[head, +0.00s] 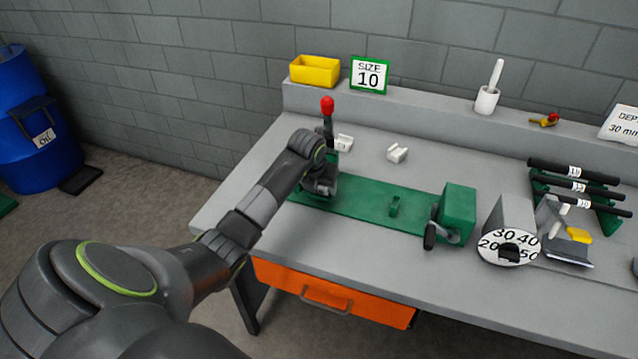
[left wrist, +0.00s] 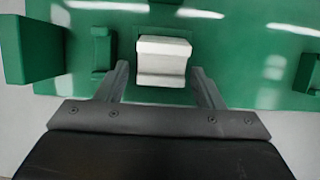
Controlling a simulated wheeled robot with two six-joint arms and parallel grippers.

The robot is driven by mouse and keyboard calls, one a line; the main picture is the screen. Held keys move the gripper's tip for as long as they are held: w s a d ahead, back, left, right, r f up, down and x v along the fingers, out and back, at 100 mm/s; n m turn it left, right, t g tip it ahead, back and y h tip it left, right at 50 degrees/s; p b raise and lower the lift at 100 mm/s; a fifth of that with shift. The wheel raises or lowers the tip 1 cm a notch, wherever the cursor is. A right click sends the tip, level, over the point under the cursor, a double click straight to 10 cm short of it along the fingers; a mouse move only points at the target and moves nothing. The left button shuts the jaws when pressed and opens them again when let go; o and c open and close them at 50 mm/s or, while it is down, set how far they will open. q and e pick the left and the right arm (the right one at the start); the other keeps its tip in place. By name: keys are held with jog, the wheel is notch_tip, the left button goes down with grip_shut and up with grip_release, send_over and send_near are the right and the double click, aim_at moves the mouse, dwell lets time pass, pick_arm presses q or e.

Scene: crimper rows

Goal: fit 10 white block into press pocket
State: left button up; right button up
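The green press base (head: 365,207) lies along the bench. My left gripper (head: 320,188) is over its left end, with its fingertips hard to make out in the head view. In the left wrist view a white block (left wrist: 162,62) sits at the green plate, between the two spread fingers of my left gripper (left wrist: 162,85). A gap shows beside the left finger; the right finger is close to the block. Whether the block is fully seated in the pocket cannot be told. Two other white blocks (head: 344,142) (head: 397,153) stand on the bench behind the press. My right gripper is not in view.
A red-knobbed lever (head: 327,106) rises behind my left gripper. A green housing with a crank (head: 457,212) stands at the press's right end. A "SIZE 10" card (head: 369,75) and yellow bin (head: 315,70) stand on the ledge. A numbered dial (head: 508,247) is at right.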

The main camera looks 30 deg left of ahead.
pick_arm(q)
jog(key=shift+o, duration=0.2)
jog(key=shift+r, duration=0.25)
jog(key=shift+r, duration=0.2)
jog(key=v, duration=1.1)
jog(key=shift+s+r+b, duration=0.2)
jog(key=shift+s+b, duration=0.05)
jog(key=shift+b, duration=0.2)
jog(key=shift+d, duration=0.1)
